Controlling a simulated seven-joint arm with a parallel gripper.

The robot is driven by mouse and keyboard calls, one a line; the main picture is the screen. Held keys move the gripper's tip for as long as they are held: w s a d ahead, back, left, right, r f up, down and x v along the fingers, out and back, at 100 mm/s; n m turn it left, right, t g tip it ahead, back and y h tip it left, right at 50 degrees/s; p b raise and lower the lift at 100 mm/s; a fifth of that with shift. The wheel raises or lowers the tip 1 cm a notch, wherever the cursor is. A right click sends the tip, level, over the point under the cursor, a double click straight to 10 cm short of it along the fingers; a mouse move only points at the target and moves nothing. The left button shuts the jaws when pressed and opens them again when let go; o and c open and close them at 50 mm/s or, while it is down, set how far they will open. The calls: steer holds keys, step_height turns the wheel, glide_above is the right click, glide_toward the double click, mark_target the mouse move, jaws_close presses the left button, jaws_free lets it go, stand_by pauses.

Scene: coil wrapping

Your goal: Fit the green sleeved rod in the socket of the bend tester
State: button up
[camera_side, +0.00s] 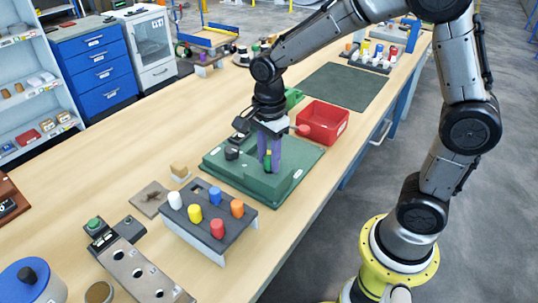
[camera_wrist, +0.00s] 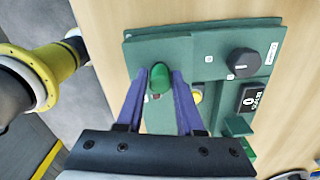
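The green sleeved rod (camera_wrist: 160,78) stands between the fingertips of my gripper in the wrist view, its rounded green end showing. In the side view my gripper (camera_side: 269,157) points down over the green bend tester (camera_side: 297,177), and the rod shows as a green patch between the purple fingers. In the wrist view my gripper (camera_wrist: 160,74) has a finger close against each side of the rod, and it looks shut on it. The bend tester (camera_wrist: 205,45) lies under the fingers. The socket and the rod's lower end are hidden, so I cannot tell whether the rod is seated.
The tester has a black knob (camera_wrist: 244,62) and a small display (camera_wrist: 252,98). A dark rack (camera_side: 240,226) with several coloured pegs stands in front of it in the side view. A red bin (camera_side: 322,122) stands behind right. The dark mat (camera_side: 345,86) beyond is clear.

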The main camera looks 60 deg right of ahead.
steer(key=o, duration=0.4)
steer(key=shift+c, duration=0.2)
step_height(320, 180, up, 14)
stand_by(0.5)
steer(key=s+d+r+n+t, duration=0.2)
steer(key=s+r+n+t, duration=0.15)
steer(key=s, duration=0.55)
steer(key=s+f+n+t, duration=0.2)
steer(key=s+f+n, duration=0.4)
steer(key=n, duration=1)
steer(key=shift+s+d+f+n, duration=0.2)
steer(key=shift+s+f+n, duration=0.2)
steer(key=shift+s, duration=0.4)
